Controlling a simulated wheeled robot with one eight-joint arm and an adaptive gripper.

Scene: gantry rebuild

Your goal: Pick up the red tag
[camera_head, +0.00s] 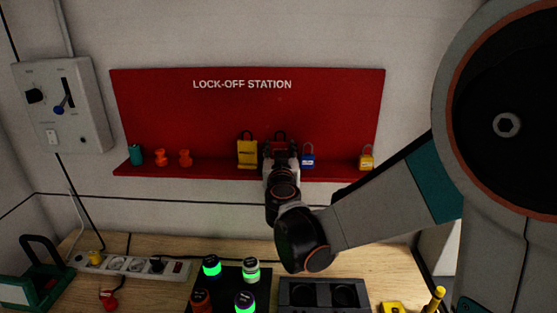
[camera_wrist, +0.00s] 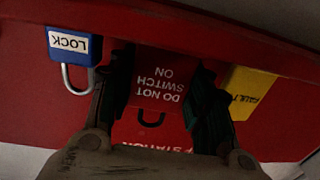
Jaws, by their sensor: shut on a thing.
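The red tag (camera_wrist: 158,92) reads "DO NOT SWITCH ON" and appears upside down in the wrist view, with a dark loop at one end. My gripper (camera_wrist: 160,85) has one finger on each side of it and is shut on it. In the head view the top of the red tag (camera_head: 280,136) shows just above my gripper (camera_head: 281,152), which hides the rest. The tag is at the shelf of the red lock-off board (camera_head: 340,110). I cannot tell whether it touches the shelf.
A yellow tag (camera_head: 247,153) stands close left of my gripper and a blue padlock (camera_head: 308,161) close right. A yellow padlock (camera_head: 366,162) is farther right; orange pieces (camera_head: 160,157) and a teal item (camera_head: 135,155) are left. Below is a bench with lit buttons (camera_head: 212,266).

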